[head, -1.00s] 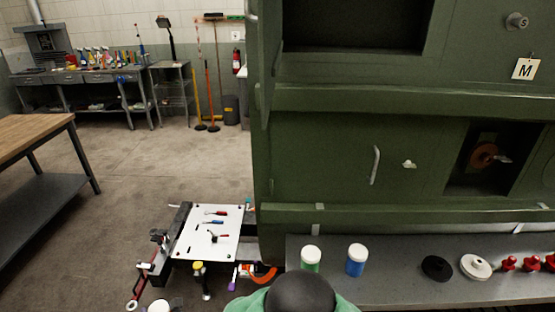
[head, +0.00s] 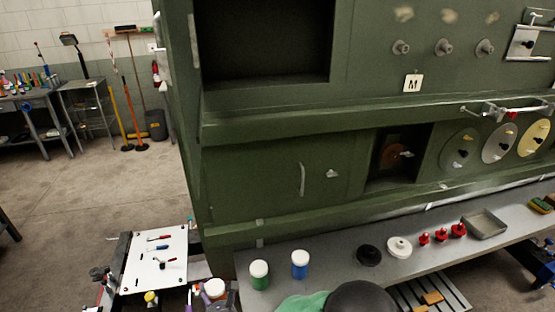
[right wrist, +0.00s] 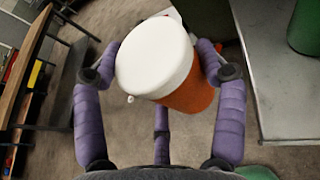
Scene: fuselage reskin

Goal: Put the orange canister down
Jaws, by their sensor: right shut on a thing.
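The orange canister (right wrist: 188,97) with its white lid (right wrist: 155,57) is between the purple fingers of my right gripper (right wrist: 157,68) in the right wrist view. The gripper is shut on it, and the canister is tilted in that picture, held above the floor. In the head view its white lid (head: 215,287) shows at the bottom edge, left of the grey bench (head: 330,278), with a purple finger (head: 189,297) beside it. Most of its body is hidden there. My left gripper is not in view.
A green jar (head: 259,276) and a blue jar (head: 299,266) stand near the bench's left end. Black (head: 368,255) and white (head: 399,247) discs, red pieces and a grey tray (head: 484,224) lie further right. A white-topped cart (head: 150,272) stands left. The green fuselage wall (head: 260,190) rises behind.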

